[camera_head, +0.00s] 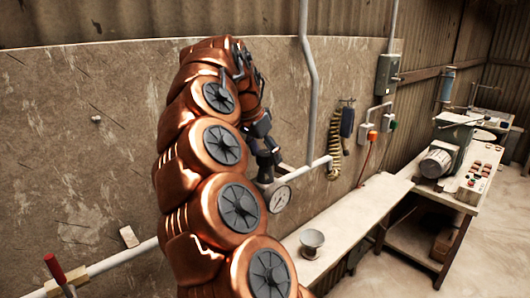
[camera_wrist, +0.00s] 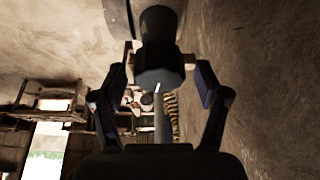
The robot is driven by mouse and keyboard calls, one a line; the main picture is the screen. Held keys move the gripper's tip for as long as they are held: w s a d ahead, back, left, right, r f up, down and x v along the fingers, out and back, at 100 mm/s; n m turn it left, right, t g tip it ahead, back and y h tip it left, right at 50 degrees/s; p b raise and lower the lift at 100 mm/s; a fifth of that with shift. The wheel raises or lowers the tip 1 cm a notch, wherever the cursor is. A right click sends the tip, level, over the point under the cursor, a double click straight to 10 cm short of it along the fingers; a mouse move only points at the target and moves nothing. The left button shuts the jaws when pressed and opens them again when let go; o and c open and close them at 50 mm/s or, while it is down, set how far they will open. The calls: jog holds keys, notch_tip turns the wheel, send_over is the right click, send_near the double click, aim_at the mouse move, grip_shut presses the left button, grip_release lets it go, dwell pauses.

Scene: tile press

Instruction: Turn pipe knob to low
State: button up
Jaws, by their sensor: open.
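In the wrist view a dark round knob (camera_wrist: 159,62) stands between the fingers of my gripper (camera_wrist: 160,72). A short white mark shows at its lower edge. The fingers are apart, one on each side of the knob; I cannot tell whether either touches it. In the head view my gripper (camera_head: 268,168) is by the wall pipe (camera_head: 309,173), just above a round white gauge (camera_head: 280,199). No low label can be read.
A red-handled valve (camera_head: 55,269) sits on the pipe at the lower left. A long bench (camera_head: 360,207) with a metal cup (camera_head: 312,241) runs below the gauge. A coiled hose (camera_head: 335,150) hangs to the right. A machine table (camera_head: 470,190) stands further right.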

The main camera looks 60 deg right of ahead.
jog(key=shift+c, duration=0.2)
jog(key=c, duration=1.1)
jog(key=shift+f+b, duration=0.15)
jog(key=shift+b, duration=0.2)
